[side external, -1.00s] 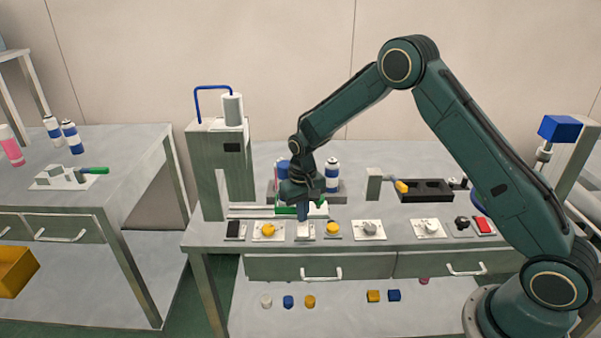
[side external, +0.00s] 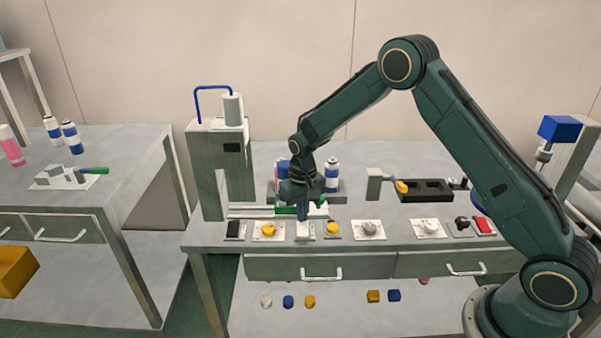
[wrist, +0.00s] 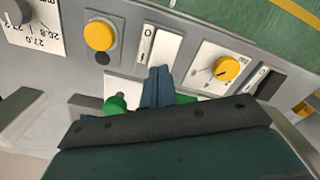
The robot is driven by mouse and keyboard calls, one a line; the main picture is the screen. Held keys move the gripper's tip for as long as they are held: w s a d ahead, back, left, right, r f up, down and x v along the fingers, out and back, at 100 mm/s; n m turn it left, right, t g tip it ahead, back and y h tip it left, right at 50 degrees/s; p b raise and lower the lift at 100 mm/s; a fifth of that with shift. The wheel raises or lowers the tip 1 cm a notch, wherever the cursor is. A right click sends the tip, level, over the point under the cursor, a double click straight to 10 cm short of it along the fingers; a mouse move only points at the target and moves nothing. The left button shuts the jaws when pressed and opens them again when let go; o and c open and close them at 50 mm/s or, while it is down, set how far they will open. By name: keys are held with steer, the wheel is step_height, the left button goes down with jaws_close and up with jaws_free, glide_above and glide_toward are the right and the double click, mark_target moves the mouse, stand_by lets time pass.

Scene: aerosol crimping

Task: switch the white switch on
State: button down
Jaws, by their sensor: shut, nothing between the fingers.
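The white switch (wrist: 166,50) is a white rocker in a grey plate marked O and I, seen in the wrist view. In the side view my gripper (side external: 303,217) points down just above the switch. I cannot tell whether the fingertips touch it, or which way the rocker is tilted.
A yellow button (side external: 333,229) and a yellow knob (side external: 268,230) flank the switch. A black switch (side external: 235,230) is further left, a grey knob (side external: 370,228) further right. Spray cans (side external: 332,175) and a green-handled tool (side external: 286,210) are behind my gripper.

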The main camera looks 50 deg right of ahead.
steer(key=shift+f, duration=0.6)
stand_by(0.8)
steer(key=shift+r, duration=0.15)
steer(key=shift+r, duration=2.7)
steer(key=shift+r, duration=0.1)
steer(key=shift+r, duration=2.4)
